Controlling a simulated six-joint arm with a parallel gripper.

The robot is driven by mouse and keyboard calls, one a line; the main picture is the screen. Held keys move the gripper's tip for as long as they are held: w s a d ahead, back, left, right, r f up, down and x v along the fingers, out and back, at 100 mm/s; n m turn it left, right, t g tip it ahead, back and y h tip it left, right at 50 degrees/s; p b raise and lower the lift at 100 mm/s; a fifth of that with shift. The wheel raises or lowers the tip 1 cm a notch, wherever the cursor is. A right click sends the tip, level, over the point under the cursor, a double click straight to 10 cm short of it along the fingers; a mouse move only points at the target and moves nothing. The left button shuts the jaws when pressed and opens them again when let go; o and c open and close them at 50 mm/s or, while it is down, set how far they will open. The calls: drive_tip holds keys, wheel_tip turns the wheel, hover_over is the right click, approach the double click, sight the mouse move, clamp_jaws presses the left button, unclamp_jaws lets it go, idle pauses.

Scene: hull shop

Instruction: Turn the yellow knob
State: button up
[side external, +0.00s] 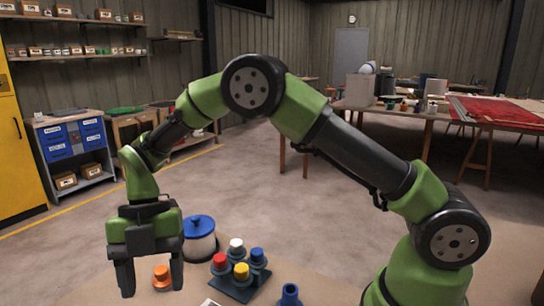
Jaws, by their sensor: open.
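The yellow knob (241,271) is on a dark knob panel (233,293) on the table, at the bottom middle of the side external view. A red knob (219,259), a white knob (236,245) and a blue knob (257,254) stand on the same panel around it. My gripper (151,284) points down to the left of the panel, its two dark fingers apart. An orange-topped object (161,275) shows between the fingers in the picture; I cannot tell whether it lies between them or behind. The gripper is apart from the yellow knob.
A pale pot with a blue lid (199,227) stands behind the panel, close to the right of my gripper. A blue object (290,294) stands at the front right, cut by the frame edge. The tabletop (325,290) looks bare to its right.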

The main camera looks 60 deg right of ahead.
drive_tip(key=s+d+r+m+t, duration=0.1)
drive_tip(key=d+r+m+t, duration=0.1)
drive_tip(key=d+r+m, duration=0.3)
drive_tip(key=s+r+m+t, duration=0.1)
drive_tip(key=s+r+m, duration=0.1)
drive_tip(key=r+m, duration=0.35)
drive_tip(key=s+d+r+m+t, duration=0.4)
drive_tip(key=s+d+r+m, duration=0.2)
drive_tip(key=m, duration=0.7)
drive_tip(key=s+r, duration=0.2)
drive_tip(key=s, duration=0.2)
drive_tip(key=shift+t+h, duration=0.3)
drive_tip(key=shift+t, duration=0.1)
